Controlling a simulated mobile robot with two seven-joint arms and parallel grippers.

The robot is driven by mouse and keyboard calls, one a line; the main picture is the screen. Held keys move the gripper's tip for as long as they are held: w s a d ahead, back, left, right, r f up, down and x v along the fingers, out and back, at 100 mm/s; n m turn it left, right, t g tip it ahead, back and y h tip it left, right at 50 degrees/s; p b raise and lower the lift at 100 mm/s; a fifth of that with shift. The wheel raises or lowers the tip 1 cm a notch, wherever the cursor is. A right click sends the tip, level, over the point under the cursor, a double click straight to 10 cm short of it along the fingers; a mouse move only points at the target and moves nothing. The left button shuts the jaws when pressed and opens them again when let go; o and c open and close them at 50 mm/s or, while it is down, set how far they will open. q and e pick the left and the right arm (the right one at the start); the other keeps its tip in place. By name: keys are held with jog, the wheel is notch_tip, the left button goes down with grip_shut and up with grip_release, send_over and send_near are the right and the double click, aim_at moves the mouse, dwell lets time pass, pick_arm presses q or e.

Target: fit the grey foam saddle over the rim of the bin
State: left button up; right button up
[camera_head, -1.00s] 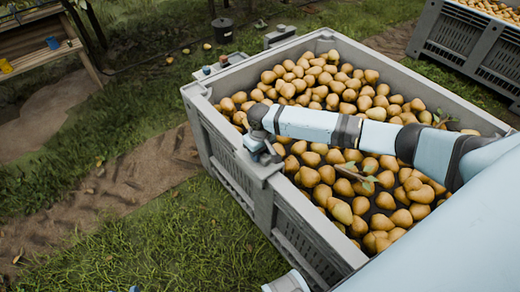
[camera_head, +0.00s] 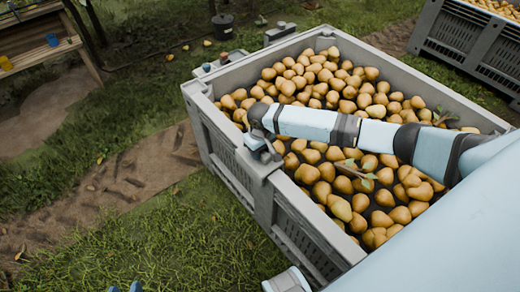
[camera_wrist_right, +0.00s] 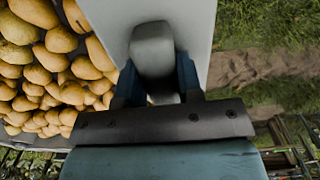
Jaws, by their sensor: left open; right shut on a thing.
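The grey bin (camera_head: 228,160), full of pears, fills the middle of the head view. My right arm reaches across it. My right gripper (camera_head: 264,150) is low at the near-left rim, and it also shows in the right wrist view (camera_wrist_right: 155,92). There it is shut on a rounded grey block, which I take for the foam saddle (camera_wrist_right: 153,45). A pale grey surface lies behind the block. How far the saddle sits over the rim is hidden. My left gripper (camera_head: 125,288) barely shows at the bottom edge, its two blue tips apart, clear of the bin.
Pears (camera_head: 340,90) lie inside the bin, with a leafy twig (camera_head: 356,172) on them. Another pear bin (camera_head: 470,50) stands at the upper right. A wooden bench (camera_head: 40,50) and a dark bucket (camera_head: 223,27) are at the back.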

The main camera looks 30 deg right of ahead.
pick_arm(q)
jog(key=shift+r, duration=0.15)
pick_arm(e)
jog(key=o, duration=1)
pick_arm(q)
jog(key=p, duration=0.3)
jog(key=shift+s+a+g, duration=0.2)
jog(key=shift+a+g, duration=0.1)
pick_arm(e)
notch_tip(320, 180, up, 14)
jog(key=shift+f, duration=0.15)
